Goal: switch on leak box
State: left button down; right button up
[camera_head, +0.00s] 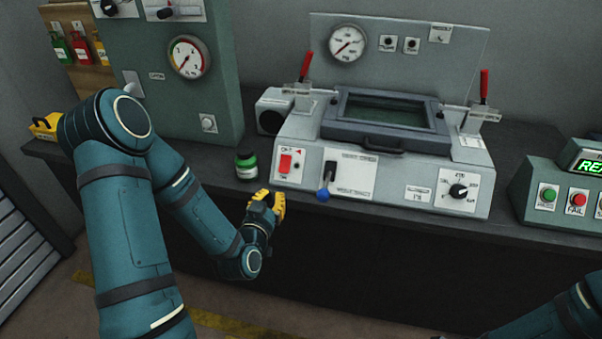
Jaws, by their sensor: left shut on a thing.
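The leak box (390,165) is a pale grey machine on the bench, with a dark-framed window lid that lies closed. A red rocker switch (286,163) sits at the left of its front panel, under a small label. A lever with a blue knob (323,195) is to the right of the switch. My left gripper (279,206) has yellow fingers and is at the bench's front edge, just below the red switch and apart from it. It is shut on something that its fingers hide. My right gripper is out of view; part of my right arm shows at the lower right.
A small green jar (246,166) stands left of the switch, close to my left arm. Red-handled clamps (306,66) flank the lid. A green-buttoned control box (562,185) is at the right. A tall grey-green gauge cabinet (185,95) stands at the left.

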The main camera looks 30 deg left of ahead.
pick_arm(q)
jog(key=shift+s+a+r+t, duration=0.1)
jog(key=shift+a+r+t, duration=0.2)
jog(key=shift+r, duration=0.3)
send_near(288, 163)
notch_tip(288, 163, up, 3)
jog(key=w, duration=0.3)
jog(key=w+f, duration=0.1)
jog(key=w+a+f, duration=0.1)
jog(key=shift+w+f, duration=0.1)
jog(key=shift+w, duration=0.2)
jog(key=shift+w+a+f, duration=0.15)
jog(key=shift+w+f, duration=0.2)
jog(key=shift+b, duration=0.35)
